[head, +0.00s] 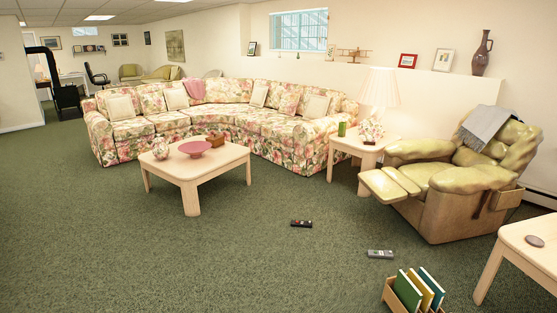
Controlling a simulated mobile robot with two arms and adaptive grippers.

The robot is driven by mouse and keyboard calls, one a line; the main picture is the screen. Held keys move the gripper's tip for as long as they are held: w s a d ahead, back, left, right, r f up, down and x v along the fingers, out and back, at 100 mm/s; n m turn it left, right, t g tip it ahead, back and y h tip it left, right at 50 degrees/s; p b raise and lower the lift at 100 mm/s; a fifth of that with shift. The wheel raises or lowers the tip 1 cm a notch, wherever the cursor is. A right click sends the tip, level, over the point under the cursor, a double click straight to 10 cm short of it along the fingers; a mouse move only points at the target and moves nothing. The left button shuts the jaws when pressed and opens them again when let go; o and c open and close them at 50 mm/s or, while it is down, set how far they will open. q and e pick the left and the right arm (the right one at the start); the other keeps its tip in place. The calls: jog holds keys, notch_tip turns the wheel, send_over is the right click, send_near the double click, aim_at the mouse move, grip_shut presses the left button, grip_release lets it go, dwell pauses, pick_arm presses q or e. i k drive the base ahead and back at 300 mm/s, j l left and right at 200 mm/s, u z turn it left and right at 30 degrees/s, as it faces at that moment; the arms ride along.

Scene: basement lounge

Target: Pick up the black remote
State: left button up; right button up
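A black remote (301,223) lies flat on the green carpet near the middle of the head view, in front of the coffee table and the side table. It has a small reddish mark at one end. A second, grey remote (380,254) lies on the carpet to its right and nearer to me. Neither of my grippers shows in the head view.
A coffee table (187,170) with a pink bowl stands before a floral sectional sofa (280,135). A recliner (440,190) and a side table (345,148) stand right. A book crate (405,292) and another table (520,245) are at lower right. Left carpet is clear.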

aim_at(301, 224)
jog(key=i+l+z, duration=0.1)
jog(key=i+z, duration=0.4)
jog(key=i, duration=1.95)
